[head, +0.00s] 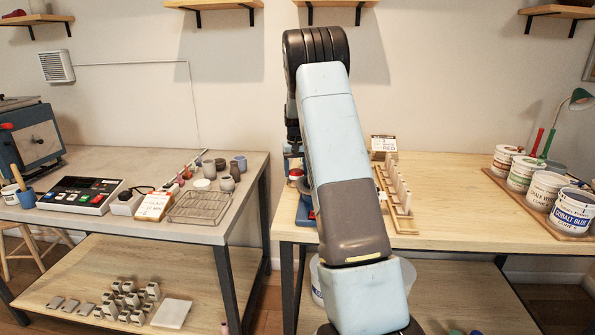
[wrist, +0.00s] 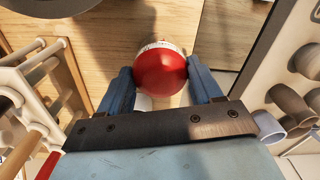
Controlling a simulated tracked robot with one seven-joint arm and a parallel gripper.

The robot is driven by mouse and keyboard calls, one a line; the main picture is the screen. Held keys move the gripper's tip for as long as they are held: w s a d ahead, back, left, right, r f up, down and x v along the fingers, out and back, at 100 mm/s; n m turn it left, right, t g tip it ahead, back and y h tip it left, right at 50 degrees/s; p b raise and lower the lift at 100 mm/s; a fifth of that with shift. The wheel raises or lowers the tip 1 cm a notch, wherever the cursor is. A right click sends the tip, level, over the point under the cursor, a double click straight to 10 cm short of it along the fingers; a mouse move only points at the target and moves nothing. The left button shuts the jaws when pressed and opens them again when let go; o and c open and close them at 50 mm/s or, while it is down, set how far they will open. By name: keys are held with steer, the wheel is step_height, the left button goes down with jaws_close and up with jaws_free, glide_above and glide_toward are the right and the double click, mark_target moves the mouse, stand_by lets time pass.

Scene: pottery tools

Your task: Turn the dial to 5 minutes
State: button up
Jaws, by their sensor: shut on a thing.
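The dial (wrist: 160,73) is a round red knob with a white marked ring at its far edge in the wrist view. My gripper (wrist: 160,82) has its two blue fingers on either side of the red knob and is shut on it. The marks on the ring are too small to read. In the head view, a small red part of the dial (head: 296,174) shows just left of my arm, which hides most of that spot.
A wooden rack with pegs (head: 400,190) stands close by on the wooden table (head: 455,180). Labelled tubs (head: 548,188) stand at the right. The grey table (head: 110,160) at the left holds a control box (head: 80,194), a wire basket (head: 199,207) and small pots (head: 227,182).

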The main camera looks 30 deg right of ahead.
mark_target(296, 170)
stand_by(0.4)
steer(key=o, duration=1.1)
step_height(296, 170, up, 14)
steer(key=shift+f, duration=0.15)
stand_by(0.3)
